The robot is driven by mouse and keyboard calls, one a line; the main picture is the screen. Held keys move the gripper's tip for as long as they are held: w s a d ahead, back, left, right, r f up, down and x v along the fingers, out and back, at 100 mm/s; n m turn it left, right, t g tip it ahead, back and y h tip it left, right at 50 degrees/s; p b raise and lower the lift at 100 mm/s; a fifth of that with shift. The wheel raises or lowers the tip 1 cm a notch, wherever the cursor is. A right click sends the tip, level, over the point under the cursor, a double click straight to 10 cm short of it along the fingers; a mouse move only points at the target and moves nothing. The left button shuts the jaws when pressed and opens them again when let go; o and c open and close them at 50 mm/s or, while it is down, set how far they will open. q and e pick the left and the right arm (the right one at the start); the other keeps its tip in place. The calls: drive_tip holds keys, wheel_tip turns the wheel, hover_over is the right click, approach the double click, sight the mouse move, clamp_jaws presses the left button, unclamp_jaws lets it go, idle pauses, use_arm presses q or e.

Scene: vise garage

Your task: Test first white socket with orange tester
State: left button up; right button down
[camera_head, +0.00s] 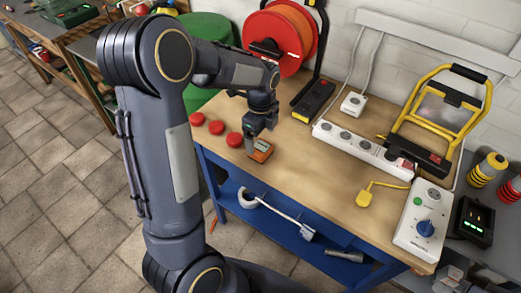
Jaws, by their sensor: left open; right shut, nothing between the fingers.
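The orange tester (262,153), with a grey part on top, stands near the front left edge of the workbench. My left gripper (252,141) is directly above it, pointing down and open. Whether its fingers touch the tester is too small to tell. A small white socket (354,102) on a cable lies toward the back of the bench. A white power strip (362,152) with several sockets lies diagonally to the right of it. My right gripper is not in view.
Three red discs (216,127) lie left of the tester. A red-orange cable reel (268,38) stands behind. A yellow-framed lamp (445,110) stands at the back right. The bench's (318,192) middle is clear.

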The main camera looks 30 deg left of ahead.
sight(261, 147)
use_arm(q)
drive_tip(key=f, duration=0.3)
drive_tip(key=shift+s+d+f+p, duration=0.1)
drive_tip(key=shift+s+f+p, duration=0.2)
drive_tip(key=shift+f+p, duration=0.1)
drive_tip(key=shift+w+f, duration=0.1)
drive_tip(key=shift+f, duration=0.5)
drive_tip(key=shift+c, duration=0.2)
drive_tip(key=c, duration=1)
